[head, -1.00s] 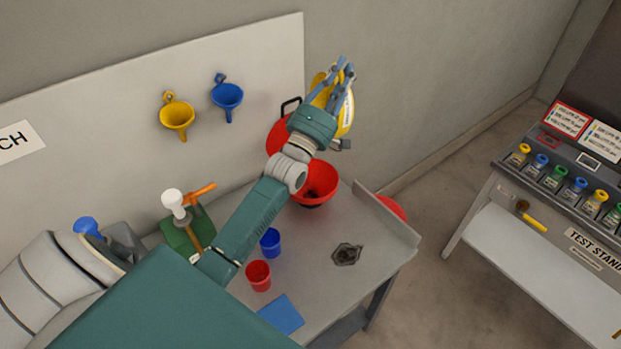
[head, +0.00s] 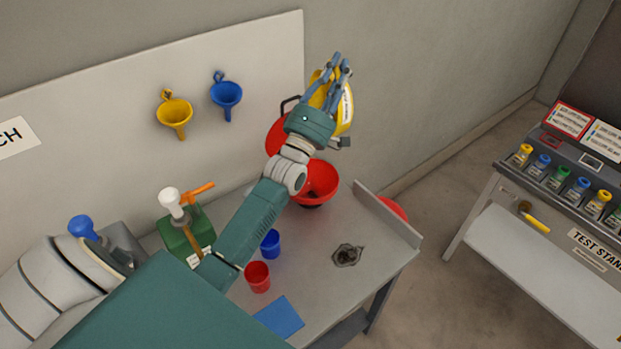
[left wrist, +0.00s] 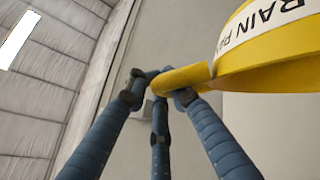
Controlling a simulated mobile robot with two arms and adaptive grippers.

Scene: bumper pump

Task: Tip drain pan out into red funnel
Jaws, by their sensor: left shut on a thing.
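The yellow drain pan (head: 347,112) is held up by my left gripper (head: 338,72) near the wall, above the back right of the bench. It looks steeply tilted, its white label facing right. In the left wrist view the pan (left wrist: 265,75) shows its "DRAIN PAN" label, and the fingers (left wrist: 165,88) are closed on its yellow handle (left wrist: 183,78). The large red funnel (head: 318,184) stands below the gripper, partly hidden by my left arm. Its bowl looks dark inside. Whether anything pours is not visible. My right gripper is not in view.
A red round thing with a black handle (head: 280,130) is behind my wrist. A blue cup (head: 270,243), a red cup (head: 257,277), a green can (head: 187,243) and a dark metal part (head: 347,255) are on the bench. Yellow (head: 174,112) and blue (head: 226,94) funnels hang on the board.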

